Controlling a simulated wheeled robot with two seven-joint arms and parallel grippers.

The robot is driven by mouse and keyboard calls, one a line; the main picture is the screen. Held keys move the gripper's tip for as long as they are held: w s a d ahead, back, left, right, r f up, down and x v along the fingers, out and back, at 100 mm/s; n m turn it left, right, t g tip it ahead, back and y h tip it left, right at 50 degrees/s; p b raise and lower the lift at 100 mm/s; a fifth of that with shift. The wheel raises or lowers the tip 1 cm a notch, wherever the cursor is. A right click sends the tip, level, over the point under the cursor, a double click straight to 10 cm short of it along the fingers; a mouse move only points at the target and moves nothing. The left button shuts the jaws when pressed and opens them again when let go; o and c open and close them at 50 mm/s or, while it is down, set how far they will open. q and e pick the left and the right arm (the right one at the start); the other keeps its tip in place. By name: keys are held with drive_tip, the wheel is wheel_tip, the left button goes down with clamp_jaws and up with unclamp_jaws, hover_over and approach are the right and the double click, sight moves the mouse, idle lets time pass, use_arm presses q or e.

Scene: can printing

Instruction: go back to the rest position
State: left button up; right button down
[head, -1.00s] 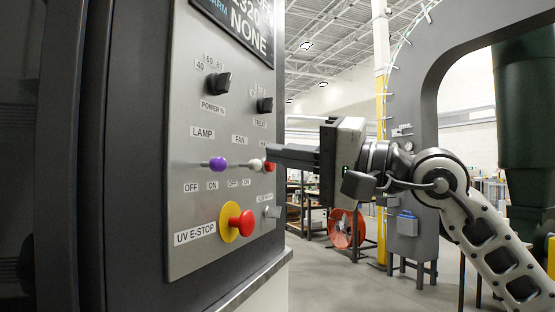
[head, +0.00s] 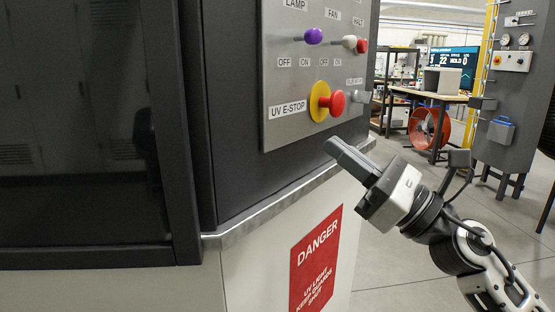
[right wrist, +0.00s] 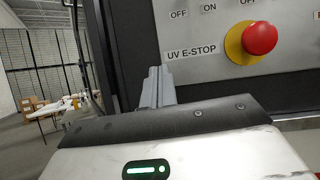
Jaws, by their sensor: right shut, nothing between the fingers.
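My right gripper (head: 338,150) is shut and empty in the head view, in front of the machine's lower panel edge, below the red and yellow UV E-stop button (head: 335,103). In the right wrist view its fingers (right wrist: 157,86) are together and point up toward the panel, left of the E-stop button (right wrist: 259,38). The control panel (head: 290,75) carries a purple-knobbed lamp lever (head: 313,36), a white-knobbed fan lever (head: 349,42) and a red-knobbed lever (head: 361,46). My left gripper is not in view.
The dark machine cabinet (head: 235,185) has a metal ledge (head: 275,210) beside my right gripper. A red danger sign (head: 315,260) is below it. An orange fan (head: 428,129) and a workbench stand behind. Open floor (head: 375,270) lies right of the cabinet.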

drive_tip(key=s+d+f+m+t+h, duration=0.1)
drive_tip(key=d+f+m+t+h, duration=0.15)
drive_tip(key=f+m+h, duration=0.8)
drive_tip(key=s+d+f+m+t+h, duration=0.1)
drive_tip(key=d+f+m+t+h, duration=0.15)
drive_tip(key=f+m, duration=1.4)
drive_tip(key=s+f+m+g+h, duration=0.3)
drive_tip(key=s+f+m+g, duration=0.4)
drive_tip(key=s+f+m, duration=0.9)
drive_tip(key=m, duration=0.3)
drive_tip(key=shift+s+a+f+h+p, duration=0.15)
drive_tip(key=shift+a+h+p, duration=0.15)
drive_tip(key=shift+p, duration=0.1)
